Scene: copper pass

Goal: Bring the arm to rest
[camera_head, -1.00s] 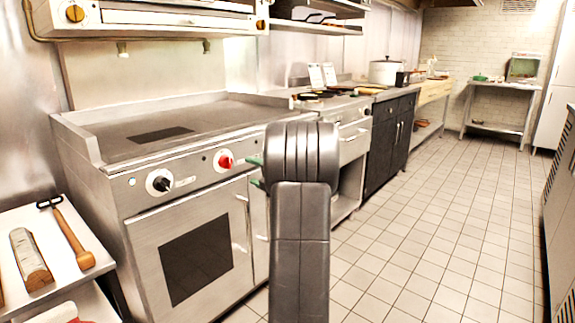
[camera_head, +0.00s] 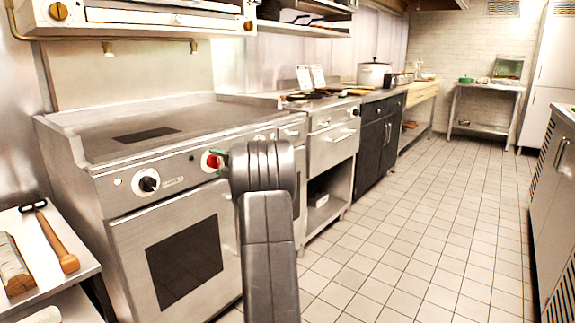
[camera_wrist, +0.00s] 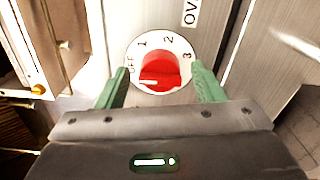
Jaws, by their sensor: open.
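My gripper (camera_wrist: 160,88) shows in the wrist view with its two green fingers apart. A red knob (camera_wrist: 160,70) on a white numbered dial lies between and beyond the fingertips. I cannot tell whether the fingers touch it. In the head view my grey arm (camera_head: 265,200) reaches forward in front of the range. It hides most of the gripper; only a bit of green finger shows beside the red knob (camera_head: 212,160).
The steel range (camera_head: 120,180) with a black knob (camera_head: 148,184) stands close on the left. A side shelf (camera_head: 75,262) holds a wooden-handled tool (camera_head: 60,246). The tiled floor (camera_head: 430,230) at the right is clear.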

